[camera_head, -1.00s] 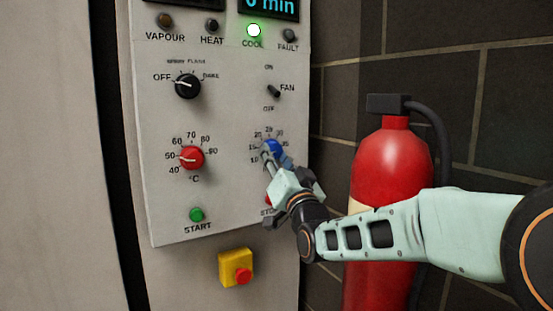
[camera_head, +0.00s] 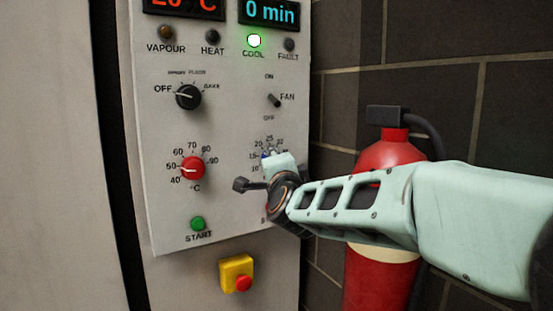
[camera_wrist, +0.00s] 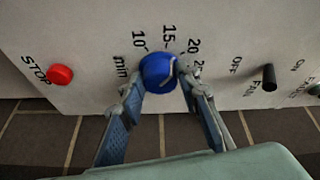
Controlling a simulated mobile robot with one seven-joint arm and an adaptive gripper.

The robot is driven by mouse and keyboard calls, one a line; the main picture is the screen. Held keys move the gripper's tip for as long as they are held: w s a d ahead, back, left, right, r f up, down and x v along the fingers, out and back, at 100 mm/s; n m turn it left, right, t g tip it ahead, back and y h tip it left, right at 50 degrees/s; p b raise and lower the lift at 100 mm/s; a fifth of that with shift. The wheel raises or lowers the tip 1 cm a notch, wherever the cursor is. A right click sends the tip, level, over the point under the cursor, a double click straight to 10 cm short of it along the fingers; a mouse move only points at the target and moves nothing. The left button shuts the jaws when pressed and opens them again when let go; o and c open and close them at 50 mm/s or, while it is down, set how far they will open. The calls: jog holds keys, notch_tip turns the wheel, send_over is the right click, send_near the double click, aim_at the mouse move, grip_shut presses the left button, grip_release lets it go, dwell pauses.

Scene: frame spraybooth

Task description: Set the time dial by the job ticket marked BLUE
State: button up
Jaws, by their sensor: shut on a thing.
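The blue time dial (camera_wrist: 158,72) sits on the panel in the wrist view, with 10, 15, 20 and 25 around it and "min" beside it. It bears a pale pointer line, but I cannot tell which mark it points at. My gripper (camera_wrist: 160,82) is shut on the dial, one finger on each side. In the head view my gripper (camera_head: 272,166) and wrist hide most of the dial; only a bit of blue shows at its left. The time display (camera_head: 270,12) reads 0 min. No job ticket is in view.
The red temperature dial (camera_head: 192,168) is left of my gripper, with the green START button (camera_head: 198,223) below. The STOP button (camera_wrist: 60,74) and FAN switch (camera_wrist: 268,77) flank the dial. A fire extinguisher (camera_head: 385,275) stands behind my arm. The COOL lamp (camera_head: 254,41) is lit.

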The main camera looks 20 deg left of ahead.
jog(key=shift+r+m+g+p, duration=0.2)
jog(key=shift+m+g+p, duration=0.35)
jog(key=shift+m, duration=0.45)
jog(key=o, duration=1.2)
jog(key=shift+c, duration=0.2)
jog(key=shift+f, duration=0.1)
